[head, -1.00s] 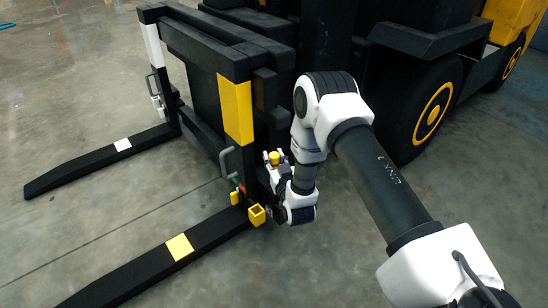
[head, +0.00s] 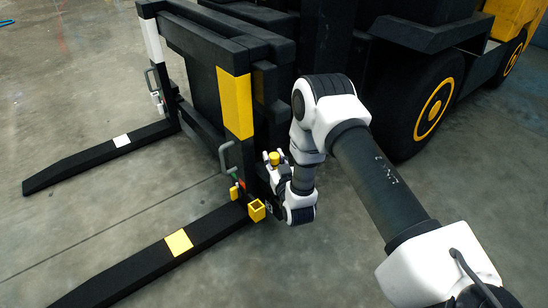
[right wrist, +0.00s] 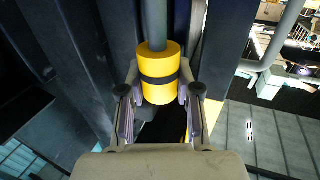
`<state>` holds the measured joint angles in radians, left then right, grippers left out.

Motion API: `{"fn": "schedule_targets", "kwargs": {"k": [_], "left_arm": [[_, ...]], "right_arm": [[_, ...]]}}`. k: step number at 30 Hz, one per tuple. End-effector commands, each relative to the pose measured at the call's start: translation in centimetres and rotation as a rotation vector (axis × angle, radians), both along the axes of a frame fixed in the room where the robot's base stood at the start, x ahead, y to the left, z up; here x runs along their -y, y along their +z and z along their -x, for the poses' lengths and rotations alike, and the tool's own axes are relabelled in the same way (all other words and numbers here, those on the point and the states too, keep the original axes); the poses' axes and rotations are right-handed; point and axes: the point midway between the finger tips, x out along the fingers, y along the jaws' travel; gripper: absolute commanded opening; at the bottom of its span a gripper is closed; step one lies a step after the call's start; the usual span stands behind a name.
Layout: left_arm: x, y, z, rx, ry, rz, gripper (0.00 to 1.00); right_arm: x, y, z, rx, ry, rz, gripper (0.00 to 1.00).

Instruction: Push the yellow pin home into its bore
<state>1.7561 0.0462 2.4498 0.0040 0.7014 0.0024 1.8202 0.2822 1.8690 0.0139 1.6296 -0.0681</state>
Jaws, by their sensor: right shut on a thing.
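The yellow pin shows in the right wrist view as a yellow cylinder (right wrist: 158,90) with a black band, and a grey rod runs up from it. My right gripper (right wrist: 160,92) is shut on the yellow cylinder, with one finger on each side. In the head view the yellow top (head: 274,157) shows between the fingers of my right gripper (head: 274,161), beside the black fork carriage (head: 259,140). The bore cannot be made out, and I cannot tell how deep the pin sits. My left gripper is not in view.
A yellow square socket (head: 257,210) sits just below my right gripper, near the root of the near fork (head: 130,275). A grey handle (head: 225,156) stands left of the gripper. The truck's wheel (head: 432,110) is to the right. Floor between the forks is clear.

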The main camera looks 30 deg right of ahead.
Motion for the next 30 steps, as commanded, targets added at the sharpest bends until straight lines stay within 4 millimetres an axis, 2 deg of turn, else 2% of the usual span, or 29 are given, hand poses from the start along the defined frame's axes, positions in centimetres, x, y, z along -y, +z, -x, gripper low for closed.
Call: {"fn": "schedule_targets", "kwargs": {"k": [30], "left_arm": [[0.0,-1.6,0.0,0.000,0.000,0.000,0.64]], "right_arm": [[0.0,-2.6,0.0,0.001,0.000,0.000,0.00]]}}
